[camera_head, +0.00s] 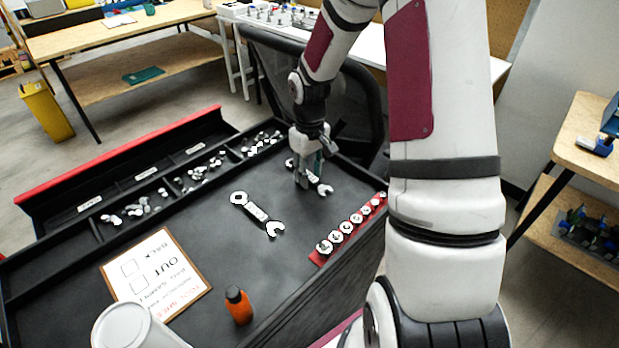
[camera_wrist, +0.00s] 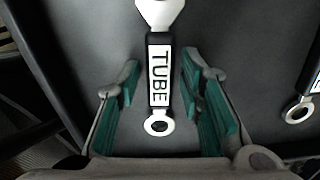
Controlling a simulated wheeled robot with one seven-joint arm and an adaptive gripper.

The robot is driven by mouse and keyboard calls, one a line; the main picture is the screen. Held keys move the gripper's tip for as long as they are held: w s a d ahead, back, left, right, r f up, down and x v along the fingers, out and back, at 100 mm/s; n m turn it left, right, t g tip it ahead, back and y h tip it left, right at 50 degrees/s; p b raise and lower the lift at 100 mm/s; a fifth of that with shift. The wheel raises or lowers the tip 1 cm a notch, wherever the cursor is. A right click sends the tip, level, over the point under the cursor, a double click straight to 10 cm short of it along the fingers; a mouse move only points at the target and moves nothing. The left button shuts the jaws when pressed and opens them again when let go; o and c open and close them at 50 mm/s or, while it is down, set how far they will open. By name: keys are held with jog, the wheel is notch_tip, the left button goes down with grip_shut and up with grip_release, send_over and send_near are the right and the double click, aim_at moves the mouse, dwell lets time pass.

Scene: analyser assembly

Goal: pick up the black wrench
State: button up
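A wrench with a black handle, a white "TUBE" label and pale metal ends lies in the tray under my gripper; its open end (camera_head: 325,189) shows in the head view. My gripper (camera_head: 307,182) covers part of it there. In the wrist view the wrench (camera_wrist: 160,98) runs lengthwise between the green-padded fingers of my gripper (camera_wrist: 161,75). The fingers are open, one on each side, with visible gaps to the handle. A second black-handled wrench (camera_head: 257,213) lies to the left, apart from the gripper; its ring end (camera_wrist: 299,110) shows at the wrist view's right edge.
The dark tray (camera_head: 220,268) has compartments of small metal parts along its far side. A red rail of sockets (camera_head: 347,230) lies at its right edge. An orange bottle (camera_head: 238,305), a clipboard sheet (camera_head: 155,275) and a white container (camera_head: 130,325) are nearer. A chair (camera_head: 350,105) stands behind.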

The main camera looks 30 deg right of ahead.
grip_shut()
jog(key=shift+r, duration=0.1)
